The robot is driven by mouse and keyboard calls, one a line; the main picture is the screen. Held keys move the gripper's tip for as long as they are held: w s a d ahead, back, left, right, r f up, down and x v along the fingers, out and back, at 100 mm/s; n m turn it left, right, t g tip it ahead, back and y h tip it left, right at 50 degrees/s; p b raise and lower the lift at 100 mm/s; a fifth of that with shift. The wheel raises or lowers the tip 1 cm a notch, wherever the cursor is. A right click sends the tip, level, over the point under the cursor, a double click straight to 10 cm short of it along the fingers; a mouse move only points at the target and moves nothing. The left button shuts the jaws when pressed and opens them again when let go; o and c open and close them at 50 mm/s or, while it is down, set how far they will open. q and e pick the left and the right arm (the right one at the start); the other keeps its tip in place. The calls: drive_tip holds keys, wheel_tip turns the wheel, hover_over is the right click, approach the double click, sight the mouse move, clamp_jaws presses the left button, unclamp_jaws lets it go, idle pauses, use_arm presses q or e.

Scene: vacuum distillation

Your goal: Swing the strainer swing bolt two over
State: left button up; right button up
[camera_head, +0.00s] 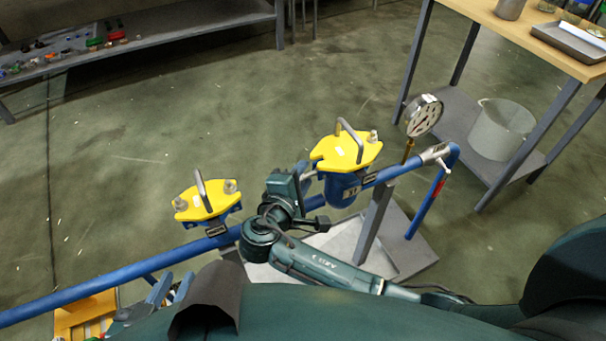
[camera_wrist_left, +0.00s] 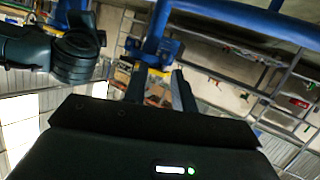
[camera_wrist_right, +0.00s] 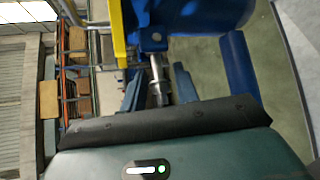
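Two blue strainers with yellow covers and grey handles sit on a blue pipe: the left strainer (camera_head: 207,202) and the right strainer (camera_head: 346,153). The left cover carries two nuts; the right cover shows one nut (camera_head: 373,136) at its right end. My right gripper (camera_head: 306,180) is at the left side of the right strainer. In the right wrist view a metal swing bolt (camera_wrist_right: 157,78) projects from the blue body, clear of the yellow cover edge (camera_wrist_right: 117,35). It lies between the open right fingers (camera_wrist_right: 157,88), with gaps visible. My left gripper (camera_head: 170,288) is open and empty, below the pipe.
A pressure gauge (camera_head: 423,115) stands on the pipe (camera_head: 110,278) right of the strainers. A wooden-topped table (camera_head: 540,45) with a white bucket (camera_head: 501,130) on its lower shelf is at the right. A grey bench (camera_head: 190,35) is at the back left. The floor between is clear.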

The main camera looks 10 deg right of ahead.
clamp_jaws()
use_arm(q)
drive_tip(key=shift+f, duration=0.2)
drive_tip(key=shift+s, duration=0.1)
use_arm(e)
drive_tip(key=shift+r, duration=0.1)
